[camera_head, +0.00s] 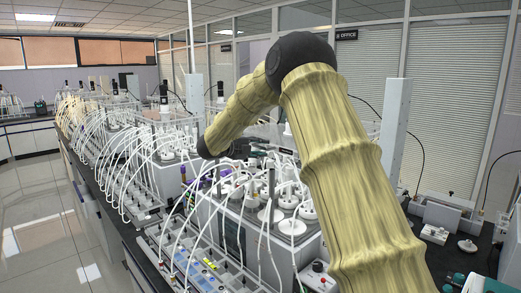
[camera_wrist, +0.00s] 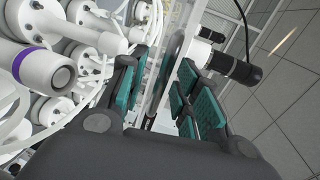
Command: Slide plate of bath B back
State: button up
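My gripper (camera_wrist: 166,88) fills the lower middle of the wrist view, with teal pads on dark fingers. The fingers stand apart, open. A dark, upright bar-like part (camera_wrist: 172,62) and a pale, glassy strip (camera_wrist: 157,75) show between them; contact cannot be told. In the head view my arm covers much of the middle and right, and the gripper's fingers are mostly hidden among the bottles. The near bath (camera_head: 232,232) holds several bottles with white caps (camera_head: 291,227). I cannot read a letter on it or clearly pick out its plate.
White bottle tops and tubes crowd the wrist view's left; one bottle neck has a purple ring (camera_wrist: 30,64). A black cylinder (camera_wrist: 236,68) with a cable is at right. A tray of coloured units (camera_head: 190,262) lies before the baths. Open floor (camera_head: 45,225) is at left.

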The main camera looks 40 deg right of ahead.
jog(key=w+v, duration=0.1)
jog(key=v, duration=1.1)
jog(key=shift+s, duration=0.25)
jog(key=shift+a+f, duration=0.1)
